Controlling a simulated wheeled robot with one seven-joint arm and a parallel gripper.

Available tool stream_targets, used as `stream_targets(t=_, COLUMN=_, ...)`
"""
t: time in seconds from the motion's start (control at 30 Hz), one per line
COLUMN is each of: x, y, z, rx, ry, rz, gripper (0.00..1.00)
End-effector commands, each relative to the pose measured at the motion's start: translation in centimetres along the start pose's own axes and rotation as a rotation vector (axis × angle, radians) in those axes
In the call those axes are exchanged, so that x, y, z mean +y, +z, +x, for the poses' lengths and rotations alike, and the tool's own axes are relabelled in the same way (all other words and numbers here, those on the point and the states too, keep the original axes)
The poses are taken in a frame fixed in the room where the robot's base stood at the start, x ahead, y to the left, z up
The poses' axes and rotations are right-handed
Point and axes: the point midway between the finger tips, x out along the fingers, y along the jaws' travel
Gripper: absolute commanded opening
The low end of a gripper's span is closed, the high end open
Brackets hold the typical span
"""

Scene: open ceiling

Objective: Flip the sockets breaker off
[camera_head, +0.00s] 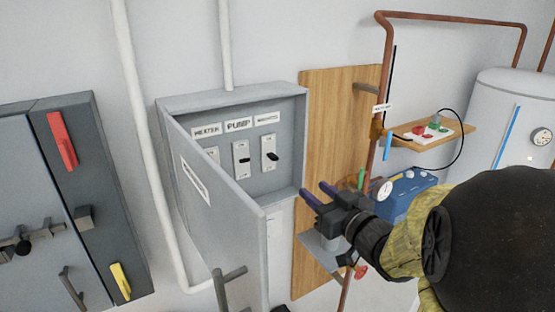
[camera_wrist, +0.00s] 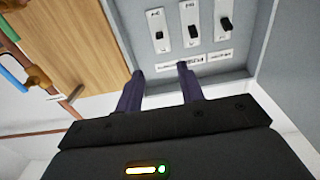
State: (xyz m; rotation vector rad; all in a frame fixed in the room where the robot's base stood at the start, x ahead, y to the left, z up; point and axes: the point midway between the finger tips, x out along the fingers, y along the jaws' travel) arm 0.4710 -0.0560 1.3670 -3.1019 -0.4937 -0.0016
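An open grey breaker box (camera_head: 228,100) on the wall holds three breakers in a row under white labels. The labels read HEATER, PUMP and, less clearly, what looks like SOCKETS. The sockets breaker (camera_head: 269,153) is rightmost, a white plate with a dark lever; in the upside-down wrist view it is leftmost (camera_wrist: 158,30). The pump breaker (camera_head: 241,160) is beside it. The heater breaker (camera_head: 212,154) is partly hidden by the door. I cannot surely tell the lever positions. My gripper (camera_head: 313,189) is open and empty, right of and below the box opening, apart from the breakers.
The box door (camera_head: 215,205) swings out on the left. A wooden board (camera_head: 335,110) with copper pipe (camera_head: 382,70) is right of the box. A blue unit (camera_head: 408,187) and a shelf (camera_head: 455,133) stand beyond my gripper. A grey cabinet (camera_head: 95,190) is at left.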

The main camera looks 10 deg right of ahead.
Motion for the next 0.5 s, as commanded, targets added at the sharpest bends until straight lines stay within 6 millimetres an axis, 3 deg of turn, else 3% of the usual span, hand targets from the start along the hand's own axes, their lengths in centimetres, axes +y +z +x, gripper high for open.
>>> stream_targets(t=0.27, x=0.0, y=-0.1, z=1.7, rx=-0.002, ry=-0.001, rz=0.000, gripper=0.38)
stream_targets(t=0.5, x=0.0, y=-0.1, z=5.7, rx=-0.002, ry=-0.002, rz=0.003, gripper=0.38)
